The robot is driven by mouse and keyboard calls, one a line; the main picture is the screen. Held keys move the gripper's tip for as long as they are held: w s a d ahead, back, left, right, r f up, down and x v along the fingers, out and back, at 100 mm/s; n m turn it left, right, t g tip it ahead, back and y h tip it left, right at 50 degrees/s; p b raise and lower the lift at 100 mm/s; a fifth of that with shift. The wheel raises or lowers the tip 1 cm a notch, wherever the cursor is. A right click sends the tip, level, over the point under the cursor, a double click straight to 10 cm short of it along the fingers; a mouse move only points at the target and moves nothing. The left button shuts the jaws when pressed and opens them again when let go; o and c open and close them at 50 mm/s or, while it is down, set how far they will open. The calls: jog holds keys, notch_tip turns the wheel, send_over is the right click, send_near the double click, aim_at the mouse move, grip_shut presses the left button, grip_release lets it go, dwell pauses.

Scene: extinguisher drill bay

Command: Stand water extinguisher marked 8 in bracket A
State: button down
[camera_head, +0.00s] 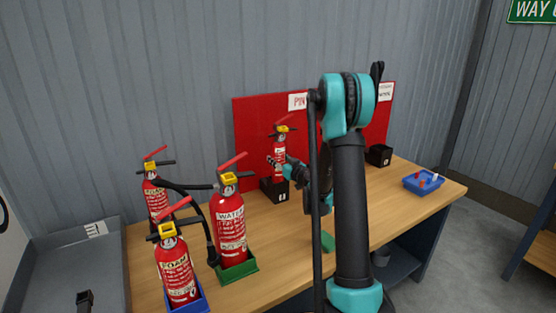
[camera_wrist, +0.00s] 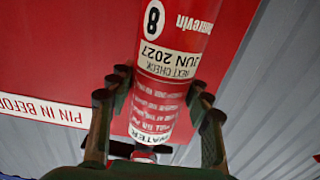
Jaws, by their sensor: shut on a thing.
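The water extinguisher marked 8 (camera_wrist: 172,62) is red, with a white band reading "JUN 2027" and the word WATER, upside down in the wrist view. In the head view the held extinguisher (camera_head: 279,152) is upright at the back of the bench, in front of the red board. My gripper (camera_head: 291,172) is shut on its body, with a finger on each side in the wrist view (camera_wrist: 160,95). A black bracket (camera_head: 268,192) with a small white label is directly below it. I cannot tell whether the base is seated, nor read the label surely.
A second black bracket (camera_head: 379,155) stands farther right, near a blue tray (camera_head: 412,184) with small pegs. At the left stand a WATER extinguisher (camera_head: 231,222) in a green bracket (camera_head: 238,271), a FOAM one (camera_head: 177,273) in a blue bracket (camera_head: 200,302), and another behind (camera_head: 155,199).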

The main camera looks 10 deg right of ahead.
jog(key=shift+f, duration=0.7)
dwell(0.4)
jog(key=c, duration=0.6)
grip_release()
jog(key=v, duration=0.7)
jog(key=shift+s, duration=0.25)
